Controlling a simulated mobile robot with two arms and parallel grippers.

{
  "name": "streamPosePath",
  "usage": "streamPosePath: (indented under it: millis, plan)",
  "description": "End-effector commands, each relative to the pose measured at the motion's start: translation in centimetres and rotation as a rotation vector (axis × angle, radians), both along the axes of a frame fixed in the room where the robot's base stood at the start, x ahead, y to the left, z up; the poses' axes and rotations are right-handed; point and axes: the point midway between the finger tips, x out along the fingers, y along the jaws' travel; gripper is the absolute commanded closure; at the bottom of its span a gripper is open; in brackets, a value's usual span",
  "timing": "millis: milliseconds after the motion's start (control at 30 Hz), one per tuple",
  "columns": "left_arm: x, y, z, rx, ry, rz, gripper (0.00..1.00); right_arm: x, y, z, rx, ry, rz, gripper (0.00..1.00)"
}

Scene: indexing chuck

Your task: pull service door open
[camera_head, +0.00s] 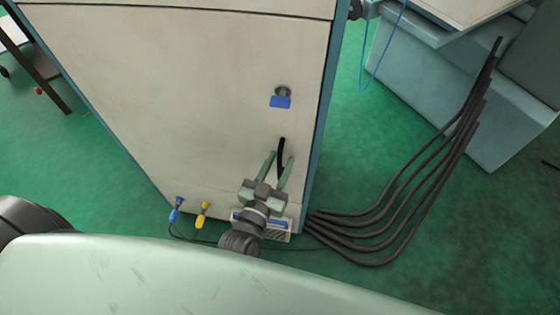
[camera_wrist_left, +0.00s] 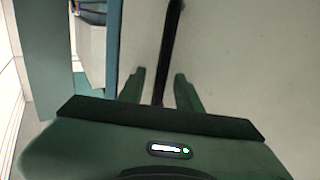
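The service door (camera_head: 180,90) is the large cream panel on the front of the cabinet, and it looks shut. A black bar handle (camera_head: 282,146) sits on its lower right part. My left gripper (camera_head: 281,157) is open at the handle, with one green finger on each side. In the left wrist view the handle (camera_wrist_left: 171,35) runs down between the two spread fingers (camera_wrist_left: 159,75), with gaps showing on both sides. Contact with the handle does not show. A blue latch or knob (camera_head: 281,101) sits above the handle. My right gripper is not in view.
Several thick black cables (camera_head: 400,222) curve over the green floor right of the cabinet. Blue (camera_head: 175,212) and yellow (camera_head: 202,216) connectors hang at the cabinet's lower front. A blue-grey bench (camera_head: 430,85) stands at the upper right. The floor on the left is mostly clear.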

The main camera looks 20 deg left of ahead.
Motion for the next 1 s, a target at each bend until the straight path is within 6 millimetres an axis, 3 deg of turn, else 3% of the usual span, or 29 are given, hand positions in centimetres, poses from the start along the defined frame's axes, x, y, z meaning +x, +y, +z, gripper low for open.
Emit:
streamPosePath:
  millis: [267,400,1000]
  plan:
    - [0.18,-0.01,-0.04,0.0,0.001,0.0,0.66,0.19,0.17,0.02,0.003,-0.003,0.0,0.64]
    - [0.17,-0.01,-0.04,0.0,0.001,0.0,1.0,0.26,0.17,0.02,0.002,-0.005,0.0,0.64]
    - [0.15,0.01,-0.05,0.001,0.001,0.0,1.0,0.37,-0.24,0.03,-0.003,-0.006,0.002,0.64]
